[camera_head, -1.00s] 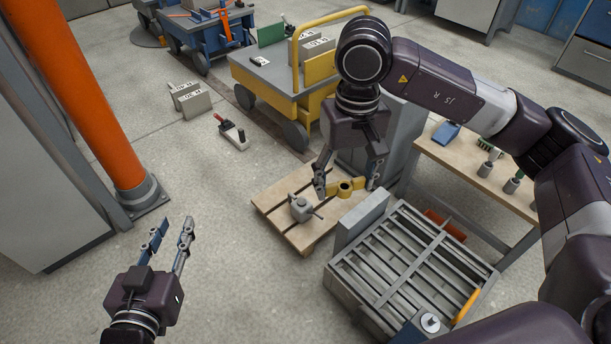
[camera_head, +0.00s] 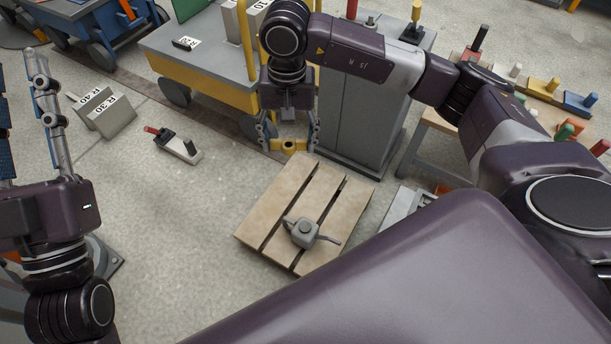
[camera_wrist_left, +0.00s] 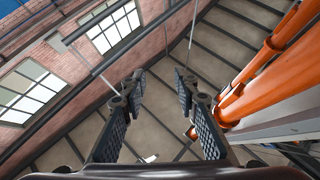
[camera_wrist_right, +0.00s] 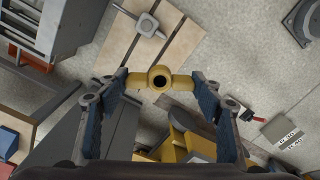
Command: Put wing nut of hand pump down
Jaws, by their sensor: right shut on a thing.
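The yellow wing nut (camera_head: 291,146) is held between the fingers of my right gripper (camera_head: 289,150), in front of the yellow cart. In the right wrist view the wing nut (camera_wrist_right: 159,79) spans the two fingertips, with its round hub and hole in the middle. A small grey body with a spout or lever, perhaps the hand pump (camera_head: 304,232), sits on the wooden pallet (camera_head: 279,203). It also shows in the right wrist view (camera_wrist_right: 147,25), apart from the wing nut. My left gripper (camera_head: 20,80) is open and empty; its spread fingers show in the left wrist view (camera_wrist_left: 158,80).
The yellow and grey cart (camera_head: 200,62) stands behind my right gripper, beside a grey cabinet (camera_head: 361,125). Grey blocks (camera_head: 104,113) and a red-levered device (camera_head: 178,147) are on the floor. A bench with coloured parts (camera_head: 540,92) is at right. Floor left of the pallet is clear.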

